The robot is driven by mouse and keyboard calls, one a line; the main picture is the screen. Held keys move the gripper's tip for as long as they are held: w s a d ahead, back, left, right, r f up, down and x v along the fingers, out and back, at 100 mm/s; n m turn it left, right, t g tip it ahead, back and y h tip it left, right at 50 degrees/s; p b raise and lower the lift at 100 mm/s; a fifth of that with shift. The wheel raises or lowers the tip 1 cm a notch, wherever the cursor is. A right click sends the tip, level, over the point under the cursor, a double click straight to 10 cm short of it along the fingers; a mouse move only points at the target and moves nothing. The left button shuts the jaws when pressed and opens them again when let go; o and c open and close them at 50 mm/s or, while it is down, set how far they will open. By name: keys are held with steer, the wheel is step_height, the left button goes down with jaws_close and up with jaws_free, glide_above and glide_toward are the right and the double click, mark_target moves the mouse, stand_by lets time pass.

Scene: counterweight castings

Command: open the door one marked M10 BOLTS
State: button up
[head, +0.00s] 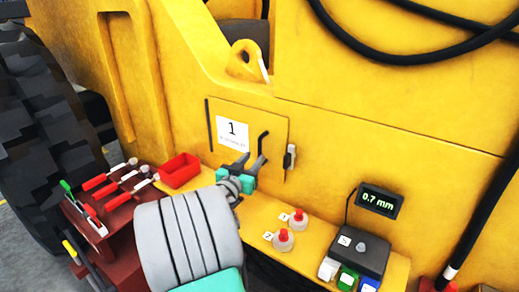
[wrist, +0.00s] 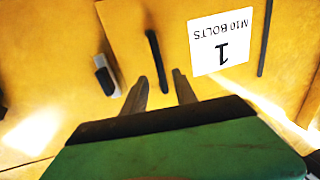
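The door (head: 273,125) is a flat yellow panel in the machine's side and looks shut. Its white label (head: 232,134) carries a big 1; in the wrist view the label (wrist: 221,42) reads M10 BOLTS upside down. A black bar handle (head: 262,144) stands on the door right of the label. In the wrist view the handle (wrist: 157,62) lies just beyond and between my fingertips. My gripper (head: 248,163) is open and empty in front of the door's lower part. I see no contact with the handle.
A grey-tipped latch-like piece (head: 290,158) sits at the door's right edge. A red bin (head: 180,170) and red-handled tools lie at left. Black hoses hang above.

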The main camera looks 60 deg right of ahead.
mark_target(259, 151)
steer(key=d+p, duration=0.1)
steer(key=d, duration=0.5)
steer(key=shift+w+d, duration=0.1)
steer(key=shift+w, duration=0.05)
steer(key=shift+c, duration=0.4)
jaws_close()
stand_by(0.7)
